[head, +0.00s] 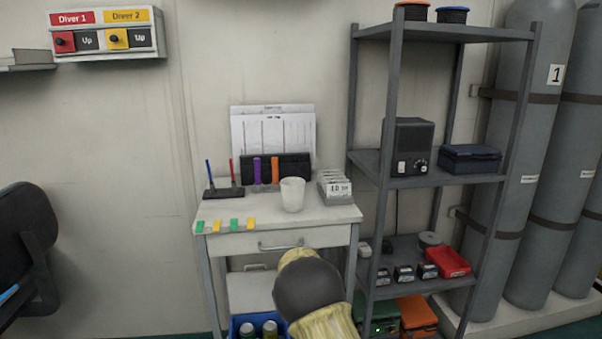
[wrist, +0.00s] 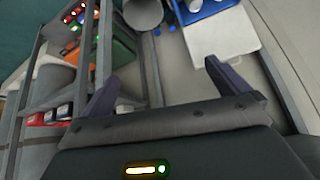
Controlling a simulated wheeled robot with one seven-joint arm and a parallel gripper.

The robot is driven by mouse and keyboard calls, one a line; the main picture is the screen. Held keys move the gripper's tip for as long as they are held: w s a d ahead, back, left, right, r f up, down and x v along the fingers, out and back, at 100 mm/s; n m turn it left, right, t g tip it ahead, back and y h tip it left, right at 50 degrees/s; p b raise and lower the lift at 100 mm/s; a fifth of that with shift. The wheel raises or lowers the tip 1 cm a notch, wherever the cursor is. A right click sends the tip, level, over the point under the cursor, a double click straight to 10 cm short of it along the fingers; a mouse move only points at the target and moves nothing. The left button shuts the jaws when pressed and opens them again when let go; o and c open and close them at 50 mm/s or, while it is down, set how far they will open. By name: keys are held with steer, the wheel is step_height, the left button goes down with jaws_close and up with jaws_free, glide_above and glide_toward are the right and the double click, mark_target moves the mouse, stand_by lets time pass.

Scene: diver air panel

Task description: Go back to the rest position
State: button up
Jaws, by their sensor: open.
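My gripper (wrist: 162,70) shows in the wrist view with its two dark fingers wide apart and nothing between them. In the head view my yellow and dark arm rises in front of the small white desk (head: 334,215), and the gripper itself is not visible there. In the wrist view the gripper is apart from the things beyond it, which include a blue bin (wrist: 203,10) and a pale panel (wrist: 222,32).
A grey shelf rack (head: 440,183) stands right of the desk, with gas cylinders (head: 535,160) beyond it. A white cup (head: 292,195) stands on the desk. A dark chair (head: 28,240) is at far left. A diver panel (head: 106,33) hangs on the wall.

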steer(key=s+d+r+g, duration=0.1)
steer(key=s+d+r, duration=0.2)
steer(key=s+d, duration=0.3)
steer(key=s+d+r+g, duration=0.1)
steer(key=s+d+r, duration=0.3)
steer(key=s, duration=0.4)
steer(key=s+d+r+n+g, duration=0.1)
steer(key=s+d, duration=0.1)
steer(key=s, duration=0.9)
steer(key=s+d+r+g, duration=0.1)
steer(key=s+d+r, duration=0.1)
steer(key=s, duration=1)
steer(key=w+p+v, duration=0.2)
steer(key=p+v, duration=0.9)
steer(key=w+r+p+v, duration=0.1)
steer(key=w+p+v, duration=0.2)
steer(key=p+v, duration=0.8)
steer(key=w+p+v, duration=0.2)
steer(key=p+v, duration=0.9)
steer(key=p, duration=0.1)
steer(key=shift+w+d+r+p, duration=0.15)
steer(key=shift+d+r+p, duration=0.25)
steer(key=shift+r, duration=0.2)
